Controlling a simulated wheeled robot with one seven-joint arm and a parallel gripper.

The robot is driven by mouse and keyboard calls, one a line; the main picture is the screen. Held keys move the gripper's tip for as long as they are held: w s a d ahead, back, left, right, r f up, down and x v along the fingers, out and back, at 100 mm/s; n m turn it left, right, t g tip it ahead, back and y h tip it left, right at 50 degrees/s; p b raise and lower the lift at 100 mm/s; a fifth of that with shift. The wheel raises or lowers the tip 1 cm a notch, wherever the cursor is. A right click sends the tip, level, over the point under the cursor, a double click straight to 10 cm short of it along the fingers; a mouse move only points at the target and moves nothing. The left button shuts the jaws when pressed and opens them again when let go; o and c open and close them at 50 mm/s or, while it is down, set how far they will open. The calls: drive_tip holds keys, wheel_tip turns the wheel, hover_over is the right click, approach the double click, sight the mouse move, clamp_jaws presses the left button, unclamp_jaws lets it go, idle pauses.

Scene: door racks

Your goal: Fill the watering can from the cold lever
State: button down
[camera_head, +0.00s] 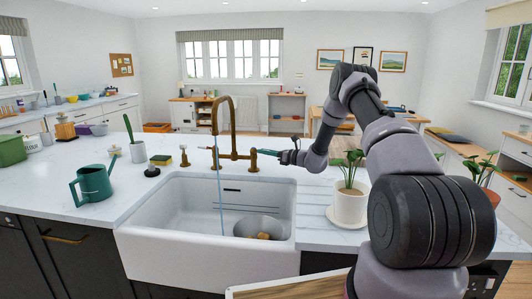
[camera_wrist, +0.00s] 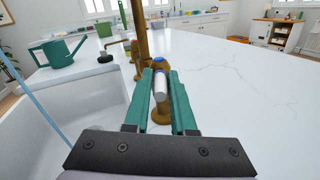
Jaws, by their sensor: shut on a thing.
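The green watering can (camera_head: 95,184) stands upright on the counter left of the sink; it also shows in the wrist view (camera_wrist: 58,54). The brass tap (camera_head: 234,128) arches over the white sink (camera_head: 190,258). A thin blue stream of water (camera_head: 219,170) falls from its spout into the sink, apart from the can. My gripper (camera_head: 268,153) is at the tap's right side. In the wrist view its green fingers (camera_wrist: 160,88) are shut on the cold lever (camera_wrist: 160,84), a pale handle with a blue mark on a brass base.
A grey bowl (camera_head: 257,227) with a tan item sits in the sink. A potted plant (camera_head: 349,203) stands on a saucer right of the sink, close to my arm. A sponge (camera_head: 161,160), a white pot (camera_head: 138,152) and a brass dispenser (camera_head: 184,156) stand behind the sink's left side.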

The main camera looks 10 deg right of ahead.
drive_tip(key=shift+s+a+m+t+h, duration=0.2)
drive_tip(key=shift+s+m+t+h, duration=0.05)
drive_tip(key=shift+m+t+h, duration=0.45)
drive_tip(key=shift+s+a+m+t+h, duration=0.25)
drive_tip(key=shift+m+t+h, duration=0.35)
drive_tip(key=shift+t+h, duration=0.15)
drive_tip(key=c, duration=0.8)
unclamp_jaws()
drive_tip(key=shift+o, duration=0.2)
drive_tip(key=v, duration=1)
drive_tip(key=shift+s+d, duration=0.25)
drive_tip(key=shift+s, duration=0.1)
